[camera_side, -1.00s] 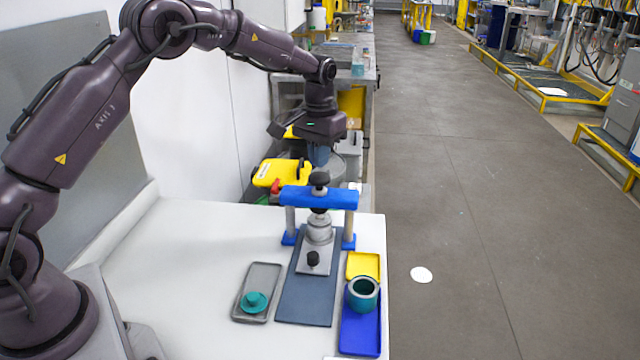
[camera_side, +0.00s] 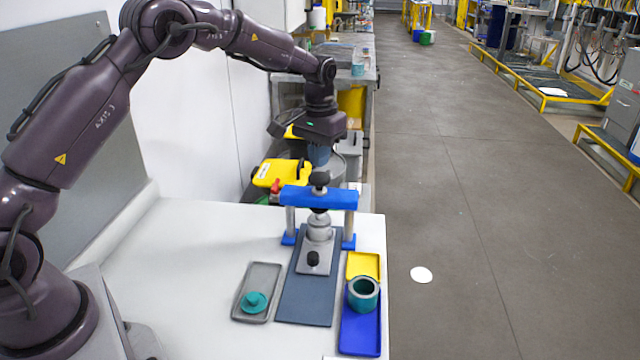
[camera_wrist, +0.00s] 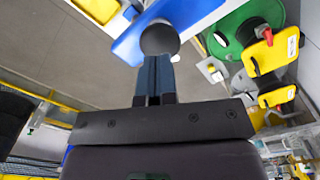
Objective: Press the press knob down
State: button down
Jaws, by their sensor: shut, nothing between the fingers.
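The black press knob (camera_side: 320,179) sits on top of the blue press bridge (camera_side: 318,198). My gripper (camera_side: 319,163) points straight down just above the knob, with its fingers shut and empty. In the wrist view the shut fingertips (camera_wrist: 155,62) meet the edge of the dark round knob (camera_wrist: 160,39); I cannot tell whether they touch it. Under the bridge, a grey metal cylinder (camera_side: 319,228) stands on a sliding plate with a small black knob (camera_side: 313,258) at its front. The plate lies on a dark blue-grey base (camera_side: 306,300).
A grey tray (camera_side: 243,305) with a teal lid-like part (camera_side: 254,302) lies left of the base. A blue tray (camera_side: 361,340) with a teal cup (camera_side: 363,292) and a yellow tray (camera_side: 363,264) lie right. The table's left part is clear. Yellow-lidded bins stand behind.

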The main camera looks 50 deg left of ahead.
aim_at(319, 175)
jog(key=shift+f, duration=0.15)
dwell(0.4)
jog(key=shift+f, duration=1.5)
jog(key=shift+r, duration=0.75)
jog(key=shift+r, duration=2.9)
jog(key=shift+w, duration=0.1)
